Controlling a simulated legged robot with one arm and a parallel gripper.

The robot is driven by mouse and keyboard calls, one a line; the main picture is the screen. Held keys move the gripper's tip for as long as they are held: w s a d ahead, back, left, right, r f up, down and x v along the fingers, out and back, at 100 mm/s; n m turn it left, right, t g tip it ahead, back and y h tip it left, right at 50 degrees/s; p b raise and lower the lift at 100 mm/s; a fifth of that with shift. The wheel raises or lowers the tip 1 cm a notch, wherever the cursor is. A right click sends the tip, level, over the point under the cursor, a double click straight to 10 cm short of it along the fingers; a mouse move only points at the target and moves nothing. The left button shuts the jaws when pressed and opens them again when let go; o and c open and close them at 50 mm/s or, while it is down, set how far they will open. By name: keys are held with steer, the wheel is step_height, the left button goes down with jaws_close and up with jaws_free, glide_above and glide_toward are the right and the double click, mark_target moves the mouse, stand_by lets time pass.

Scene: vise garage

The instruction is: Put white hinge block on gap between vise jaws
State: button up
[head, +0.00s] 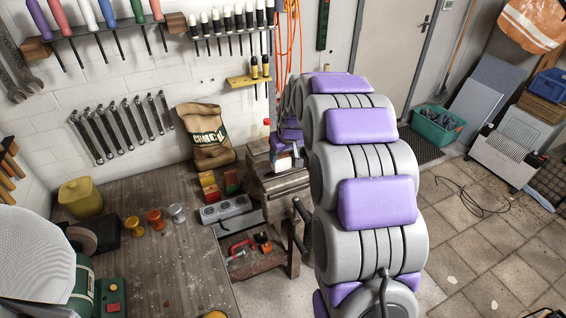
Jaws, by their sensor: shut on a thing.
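My grey and purple arm reaches from the lower right toward the workbench. My gripper (282,150) shows small and partly hidden beside the arm, just above the metal vise (281,184) at the bench's right end. It is shut on a small pale piece, the white hinge block (284,163), of which little shows. The block is at or just above the top of the vise; I cannot tell whether it touches. The gap between the vise jaws is not clear from here, and my arm covers the vise's right side.
A red clamp (240,248) lies on a lower shelf left of the vise handle. Tools hang on the wall behind.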

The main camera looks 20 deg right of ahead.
mark_target(283, 161)
step_height(283, 161, down, 4)
steer(key=shift+w+r+b, duration=0.15)
steer(key=shift+b, duration=0.2)
steer(key=shift+r, duration=0.1)
steer(key=o, duration=1.2)
steer(key=p+v, duration=0.1)
steer(key=v, duration=1.1)
steer(key=s+a+g, duration=0.2)
steer(key=s+a, duration=0.4)
steer(key=s, duration=0.4)
steer(key=s+a+g, duration=0.1)
steer(key=s+a, duration=0.5)
steer(key=s, duration=0.4)
steer(key=s+a+f+g, duration=0.1)
steer(key=s, duration=0.9)
steer(key=s+a+f+g, duration=0.1)
steer(key=s+f+g, duration=0.1)
steer(key=s, duration=0.7)
steer(key=shift+s+a, duration=0.35)
steer(key=shift+a, duration=0.05)
